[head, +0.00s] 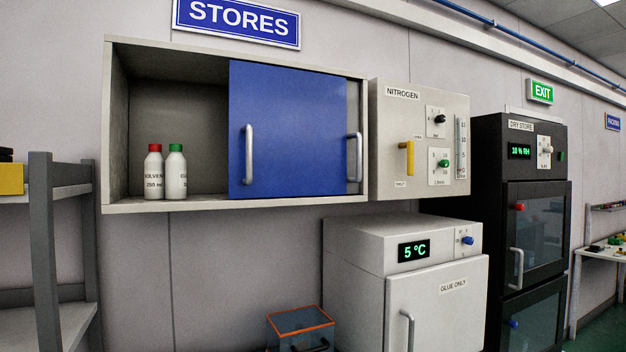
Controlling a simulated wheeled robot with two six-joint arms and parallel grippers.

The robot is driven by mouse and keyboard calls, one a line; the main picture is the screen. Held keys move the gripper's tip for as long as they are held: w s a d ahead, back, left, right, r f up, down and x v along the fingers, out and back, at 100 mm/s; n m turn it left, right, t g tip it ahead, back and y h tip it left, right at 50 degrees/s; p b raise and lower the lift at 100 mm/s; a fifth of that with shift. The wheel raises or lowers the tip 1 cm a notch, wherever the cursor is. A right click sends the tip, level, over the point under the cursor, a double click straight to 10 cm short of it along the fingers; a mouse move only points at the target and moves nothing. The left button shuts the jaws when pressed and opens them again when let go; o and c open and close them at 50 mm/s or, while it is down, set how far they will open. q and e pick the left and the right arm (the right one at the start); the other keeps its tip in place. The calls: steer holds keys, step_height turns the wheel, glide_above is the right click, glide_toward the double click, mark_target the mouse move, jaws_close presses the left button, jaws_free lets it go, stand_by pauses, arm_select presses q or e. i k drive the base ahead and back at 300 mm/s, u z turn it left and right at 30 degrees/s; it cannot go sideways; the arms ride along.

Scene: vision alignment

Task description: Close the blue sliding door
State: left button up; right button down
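The blue sliding door (290,130) is on the wall cabinet (235,206) under the STORES sign. It covers the middle and most of the right part of the cabinet front. The left part of the cabinet is open. A vertical silver handle (248,155) is near the door's left edge. A second silver handle (355,157) shows at the right, at the edge of a grey-blue panel partly behind the blue door. Two white bottles, one with a red cap (153,172) and one with a green cap (176,172), stand inside the open left part. Neither gripper is in view.
A nitrogen panel (392,130) with a yellow handle adjoins the cabinet's right side. A white fridge (350,250) stands below right, with an orange-rimmed clear box (300,321) beside it. A grey shelf rack (42,250) is at left. The wall below the cabinet's left part is clear.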

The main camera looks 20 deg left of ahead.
mark_target(288, 127)
steer(key=u, duration=0.15)
steer(key=i, duration=0.9)
steer(key=u, duration=0.6)
